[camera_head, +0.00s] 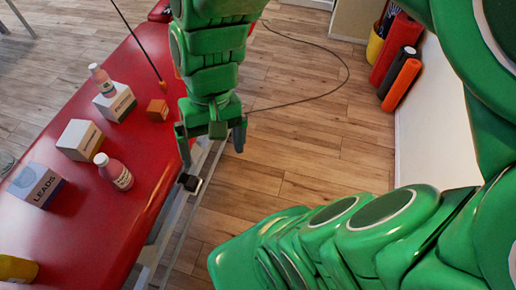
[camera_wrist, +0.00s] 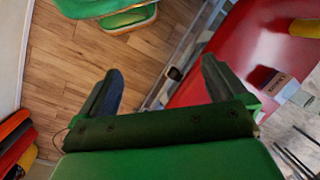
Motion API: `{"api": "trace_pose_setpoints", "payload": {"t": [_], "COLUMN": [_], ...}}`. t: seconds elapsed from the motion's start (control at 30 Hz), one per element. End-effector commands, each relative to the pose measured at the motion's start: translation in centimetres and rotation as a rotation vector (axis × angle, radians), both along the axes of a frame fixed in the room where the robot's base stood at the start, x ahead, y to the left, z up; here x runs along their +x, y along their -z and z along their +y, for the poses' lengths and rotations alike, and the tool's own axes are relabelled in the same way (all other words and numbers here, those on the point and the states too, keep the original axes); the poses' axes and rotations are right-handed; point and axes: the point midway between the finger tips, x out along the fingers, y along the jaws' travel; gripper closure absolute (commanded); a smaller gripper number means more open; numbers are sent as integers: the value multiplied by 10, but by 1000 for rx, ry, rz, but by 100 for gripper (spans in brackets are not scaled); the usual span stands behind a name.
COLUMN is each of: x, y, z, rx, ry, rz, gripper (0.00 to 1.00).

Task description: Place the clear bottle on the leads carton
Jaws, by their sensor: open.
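The leads carton (camera_head: 37,185), a white and dark box marked LEADS, stands on the red table at the left in the head view. A see-through bottle with a white cap and label (camera_head: 114,171) stands on the table near its right edge, right of the leads carton. A similar bottle (camera_head: 102,80) stands on another carton (camera_head: 114,102) farther back; I cannot tell which one is meant. My gripper (camera_head: 211,142) is open and empty, pointing down beyond the table's right edge, apart from both bottles. Its two fingers also show in the wrist view (camera_wrist: 161,70).
A white carton (camera_head: 80,140) and a small orange block (camera_head: 157,109) stand on the red table (camera_head: 90,225). A yellow object (camera_head: 17,268) lies at the near end. Rolls (camera_head: 400,84) stand by the wall at right. Wooden floor beside the table is mostly clear.

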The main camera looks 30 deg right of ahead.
Motion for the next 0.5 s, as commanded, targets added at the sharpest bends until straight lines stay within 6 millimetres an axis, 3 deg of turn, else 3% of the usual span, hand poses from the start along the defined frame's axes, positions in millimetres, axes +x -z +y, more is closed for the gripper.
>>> {"api": "trace_pose_setpoints", "payload": {"t": [0.2, 0.5], "x": [-38, -53], "y": [0, 0], "z": [-52, -73], "rx": [-125, -177], "ry": [-45, -67], "rz": [-23, -26], "gripper": [1, 1]}}
